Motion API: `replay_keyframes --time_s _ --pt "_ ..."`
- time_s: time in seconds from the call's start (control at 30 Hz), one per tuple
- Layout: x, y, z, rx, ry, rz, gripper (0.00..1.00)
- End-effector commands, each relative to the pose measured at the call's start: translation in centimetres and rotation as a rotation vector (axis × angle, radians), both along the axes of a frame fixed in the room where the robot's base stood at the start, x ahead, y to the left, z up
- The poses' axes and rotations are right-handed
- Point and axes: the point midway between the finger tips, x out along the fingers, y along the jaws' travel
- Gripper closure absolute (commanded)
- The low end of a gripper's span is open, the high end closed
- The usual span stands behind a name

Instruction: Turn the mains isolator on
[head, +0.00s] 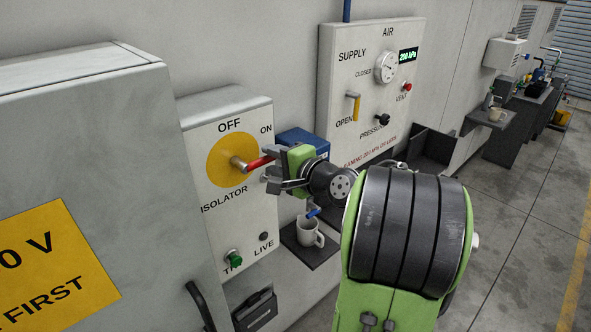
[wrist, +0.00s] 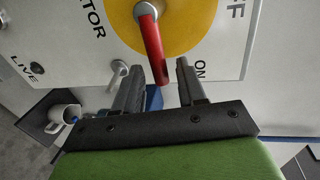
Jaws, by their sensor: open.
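The mains isolator is a light grey box (head: 258,212) on the wall, with a yellow disc (head: 220,173) marked OFF above and ON at upper right. Its red lever (head: 260,161) sticks out from a silver hub (head: 238,164) and points toward the panel's right side. My gripper (head: 267,166) is open at the lever's outer end. In the wrist view the red lever (wrist: 154,50) reaches between the two separated fingers of my gripper (wrist: 157,72), with a visible gap to the right finger. The LIVE lamp (head: 263,237) looks dark.
A green button (head: 234,258) sits low on the isolator. A white mug (head: 309,231) stands on a small shelf beneath my gripper. A large grey cabinet (head: 120,120) projects on the left. An air supply panel (head: 340,90) is to the right. Open floor lies farther right.

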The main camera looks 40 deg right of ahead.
Motion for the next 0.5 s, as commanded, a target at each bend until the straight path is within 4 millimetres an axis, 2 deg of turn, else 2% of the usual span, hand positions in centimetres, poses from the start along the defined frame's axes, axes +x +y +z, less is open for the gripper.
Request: replay_keyframes --time_s 0.1,0.4,0.5 --pt "-3.4 -0.3 0.2 -0.003 -0.002 -0.009 0.6" --pt "-10.9 -0.5 1.8 -0.003 -0.001 -0.006 0.6" --pt "-11.5 -0.3 1.8 -0.005 0.0 0.003 0.6"
